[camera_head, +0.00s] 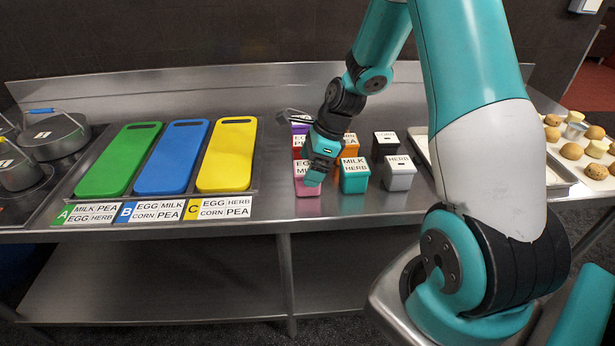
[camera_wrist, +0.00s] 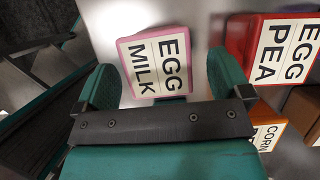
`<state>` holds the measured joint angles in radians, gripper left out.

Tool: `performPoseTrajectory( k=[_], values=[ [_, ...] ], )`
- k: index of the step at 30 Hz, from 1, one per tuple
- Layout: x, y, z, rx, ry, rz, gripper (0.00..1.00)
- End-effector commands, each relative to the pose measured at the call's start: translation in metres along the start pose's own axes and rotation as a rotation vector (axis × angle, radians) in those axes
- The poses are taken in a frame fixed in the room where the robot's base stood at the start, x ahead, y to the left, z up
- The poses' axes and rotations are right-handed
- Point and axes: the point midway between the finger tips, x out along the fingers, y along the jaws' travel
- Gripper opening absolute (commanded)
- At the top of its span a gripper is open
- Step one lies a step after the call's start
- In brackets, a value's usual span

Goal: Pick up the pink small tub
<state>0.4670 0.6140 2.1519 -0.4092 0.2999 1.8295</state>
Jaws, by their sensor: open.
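The pink small tub (camera_head: 307,190) stands at the front of the steel counter, with a white lid label reading EGG MILK. In the head view my gripper (camera_head: 318,178) is over it and hides part of it. In the wrist view the pink tub (camera_wrist: 157,62) lies between and just beyond the two teal fingertips of my gripper (camera_wrist: 166,85). The gripper is open and empty. I cannot tell how high the fingers are above the tub.
A red EGG PEA tub (camera_wrist: 270,50) is close beside the right finger; an orange CORN tub (camera_wrist: 268,132) is nearby. A teal MILK HERB tub (camera_head: 354,178) and grey HERB tub (camera_head: 399,175) stand to the right. Green, blue and yellow boards (camera_head: 228,155) lie left.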

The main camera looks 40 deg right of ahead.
Motion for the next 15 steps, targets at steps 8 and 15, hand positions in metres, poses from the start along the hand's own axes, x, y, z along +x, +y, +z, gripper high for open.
performPoseTrajectory(
  k=[8, 15],
  values=[
    [0.034, 0.003, 0.002, -0.001, 0.001, 0.002, 0.96],
    [0.035, 0.002, 0.002, -0.001, 0.001, 0.001, 0.93]
  ],
)
